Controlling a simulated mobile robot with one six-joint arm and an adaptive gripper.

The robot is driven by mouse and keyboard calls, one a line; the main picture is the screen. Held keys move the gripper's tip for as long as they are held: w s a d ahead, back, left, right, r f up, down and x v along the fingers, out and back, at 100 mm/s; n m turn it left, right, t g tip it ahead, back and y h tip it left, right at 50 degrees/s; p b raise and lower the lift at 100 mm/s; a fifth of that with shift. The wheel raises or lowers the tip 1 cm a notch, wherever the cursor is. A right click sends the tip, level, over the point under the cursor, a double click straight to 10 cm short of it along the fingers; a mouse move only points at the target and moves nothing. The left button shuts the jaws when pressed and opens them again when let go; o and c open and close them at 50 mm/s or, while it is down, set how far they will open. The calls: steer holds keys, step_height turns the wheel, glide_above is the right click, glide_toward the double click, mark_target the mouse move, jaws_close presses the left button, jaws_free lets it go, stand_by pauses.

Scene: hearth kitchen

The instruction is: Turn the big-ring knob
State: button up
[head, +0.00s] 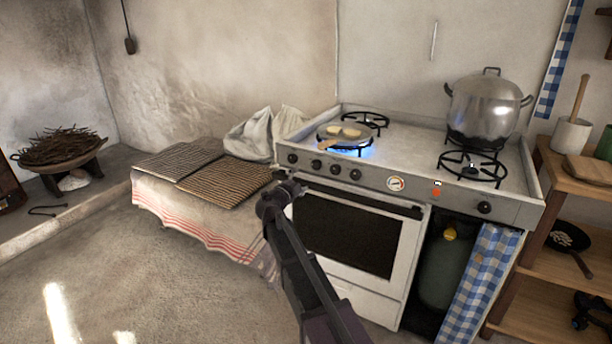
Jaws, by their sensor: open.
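The white stove (376,228) has a row of dark knobs (335,169) on the left of its front panel. A lone dark knob (484,207) sits at the panel's far right. No knob is visibly labelled as the big-ring one, so I cannot tell which it is. My gripper (290,186) is open and appears empty, in front of the stove's left end, just below the leftmost knobs in the picture. Whether it touches the stove is unclear. The front left burner burns with a blue flame (368,152) under a pan (342,134) holding pale pieces of food.
A large lidded pot (486,106) stands at the back right of the stove. A round dial (395,183) is on the panel. A cloth-covered bench with ribbed mats (225,183) is to the left. A wooden shelf (567,187) is at the right. Floor at front left is clear.

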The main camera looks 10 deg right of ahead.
steer(key=shift+s+a, duration=0.45)
steer(key=shift+s, duration=0.15)
steer(key=s+a+f+n+t+y, duration=0.2)
steer(key=s+a+n+y, duration=0.35)
steer(key=n+y, duration=1)
steer(key=s+f+n+g, duration=0.4)
steer(key=s+f+g, duration=0.2)
steer(key=s+f, duration=0.15)
steer(key=s+d+f+g+h+p, duration=0.1)
steer(key=s+d+f+g+h, duration=0.1)
steer(key=s+d+f+g, duration=0.65)
steer(key=s+d+g+h, duration=0.25)
steer(key=s+d, duration=0.25)
steer(key=s, duration=0.9)
step_height(320, 180, up, 30)
steer(key=p, duration=3)
steer(key=shift+w+r+n, duration=0.25)
steer(key=shift+n, duration=0.1)
